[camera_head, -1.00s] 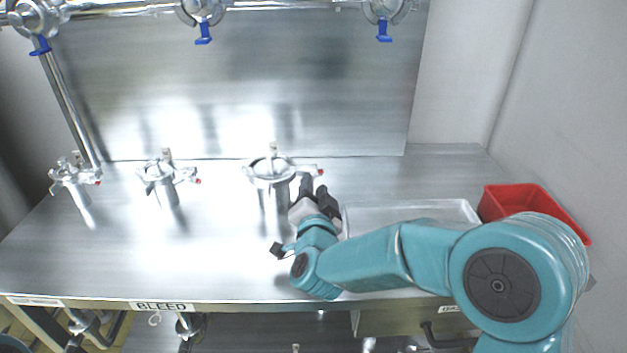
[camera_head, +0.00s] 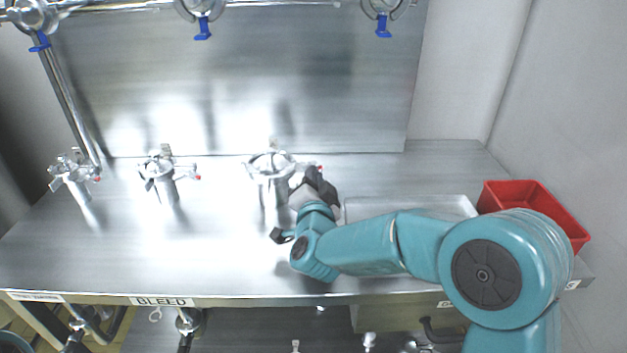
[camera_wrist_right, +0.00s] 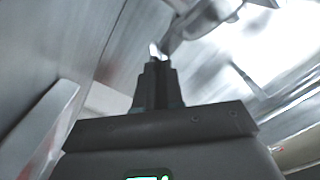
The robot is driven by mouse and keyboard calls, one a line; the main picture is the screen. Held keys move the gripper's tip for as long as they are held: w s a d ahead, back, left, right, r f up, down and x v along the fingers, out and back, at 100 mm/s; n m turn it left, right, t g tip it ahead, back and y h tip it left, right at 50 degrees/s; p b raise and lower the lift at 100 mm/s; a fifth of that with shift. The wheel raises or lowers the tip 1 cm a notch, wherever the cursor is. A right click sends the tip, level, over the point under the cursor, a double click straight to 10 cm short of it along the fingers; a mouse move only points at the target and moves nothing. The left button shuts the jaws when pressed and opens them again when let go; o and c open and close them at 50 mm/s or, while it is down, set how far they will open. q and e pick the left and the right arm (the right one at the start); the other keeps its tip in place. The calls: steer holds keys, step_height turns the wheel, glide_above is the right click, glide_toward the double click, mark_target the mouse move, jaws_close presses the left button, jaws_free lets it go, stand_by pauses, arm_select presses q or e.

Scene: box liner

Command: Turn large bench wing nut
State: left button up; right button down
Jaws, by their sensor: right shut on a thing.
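The large bench fitting (camera_head: 270,168) is a shiny metal post with a round clamp on top, the rightmost of the three on the bench. Its clamp arm points right and ends in a red tip (camera_head: 320,168). My right gripper (camera_head: 316,180) is at the right side of this fitting, by the arm. In the right wrist view its dark fingers (camera_wrist_right: 157,72) are close together on a small bright metal piece (camera_wrist_right: 154,50), which looks like the wing nut. The fingers hide most of the nut in the head view. My left gripper is not in view.
Two smaller fittings (camera_head: 162,172) and (camera_head: 72,172) stand to the left on the bench (camera_head: 130,250). A shallow metal tray (camera_head: 440,205) and a red bin (camera_head: 530,205) are at the right. A metal panel (camera_head: 240,90) stands behind. The front left of the bench is clear.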

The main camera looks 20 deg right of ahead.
steer(key=m+b, duration=0.2)
steer(key=b, duration=0.1)
steer(key=m+b, duration=0.2)
steer(key=b, duration=0.1)
steer(key=m+b, duration=0.2)
steer(key=b, duration=0.1)
steer(key=shift+f, duration=0.3)
steer(key=shift+r+m+b, duration=0.2)
steer(key=shift+m+b, duration=1.1)
steer(key=c, duration=1.3)
jaws_free()
steer(key=shift+o, duration=0.2)
steer(key=v, duration=1.6)
steer(key=shift+s+p, duration=0.15)
steer(key=shift+p, duration=0.15)
